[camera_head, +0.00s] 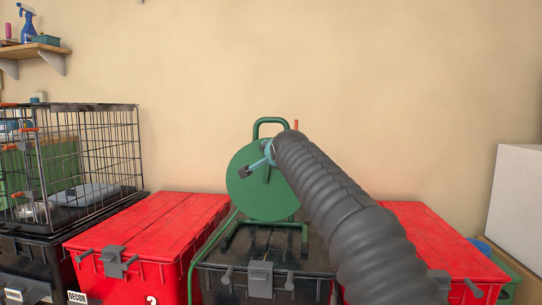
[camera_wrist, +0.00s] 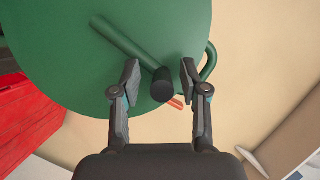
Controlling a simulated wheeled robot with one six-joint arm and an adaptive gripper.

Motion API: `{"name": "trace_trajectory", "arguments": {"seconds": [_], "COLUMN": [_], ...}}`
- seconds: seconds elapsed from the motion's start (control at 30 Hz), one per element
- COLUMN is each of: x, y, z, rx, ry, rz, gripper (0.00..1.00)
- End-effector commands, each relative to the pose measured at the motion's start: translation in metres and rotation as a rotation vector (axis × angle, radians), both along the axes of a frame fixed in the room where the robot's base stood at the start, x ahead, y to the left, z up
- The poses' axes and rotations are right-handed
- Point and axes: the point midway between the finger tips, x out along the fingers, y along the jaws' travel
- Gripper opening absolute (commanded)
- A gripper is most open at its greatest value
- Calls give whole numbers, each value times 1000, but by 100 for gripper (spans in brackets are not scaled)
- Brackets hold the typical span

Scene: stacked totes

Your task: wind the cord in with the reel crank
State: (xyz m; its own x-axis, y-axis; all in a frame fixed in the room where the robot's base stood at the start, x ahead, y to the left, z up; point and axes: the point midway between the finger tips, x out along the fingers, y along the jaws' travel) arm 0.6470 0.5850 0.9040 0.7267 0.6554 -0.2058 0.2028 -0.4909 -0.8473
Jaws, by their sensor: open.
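The green reel (camera_head: 248,192) stands upright in a green tube frame on a black tote, its round disc facing me. In the wrist view the disc (camera_wrist: 60,60) fills the upper left. The green crank arm (camera_wrist: 120,38) slants across the disc to a dark knob (camera_wrist: 163,87). My gripper (camera_wrist: 160,73) is open, with one finger on each side of the knob; I cannot tell whether either touches it. In the head view my gripper (camera_head: 256,161) is in front of the disc, and my arm hides the reel's right part. I cannot make out the cord.
The black tote (camera_head: 210,283) under the reel stands between a red tote (camera_head: 150,230) on the left and another red tote (camera_head: 440,240) on the right. A wire cage (camera_head: 95,150) is farther left. A white box (camera_head: 516,200) stands at the right.

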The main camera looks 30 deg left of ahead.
Motion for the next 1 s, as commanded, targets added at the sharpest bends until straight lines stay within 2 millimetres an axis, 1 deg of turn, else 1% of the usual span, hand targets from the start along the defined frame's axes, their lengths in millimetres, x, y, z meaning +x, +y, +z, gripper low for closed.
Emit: {"name": "trace_trajectory", "arguments": {"seconds": [0.23, 0.8, 1.0], "x": [-13, -73, -85], "y": [-12, -65, -76], "z": [6, 21, 23], "rx": [1, 0, -1], "ry": [-1, -1, 1], "rz": [0, 1, 0], "gripper": [44, 44, 44]}}
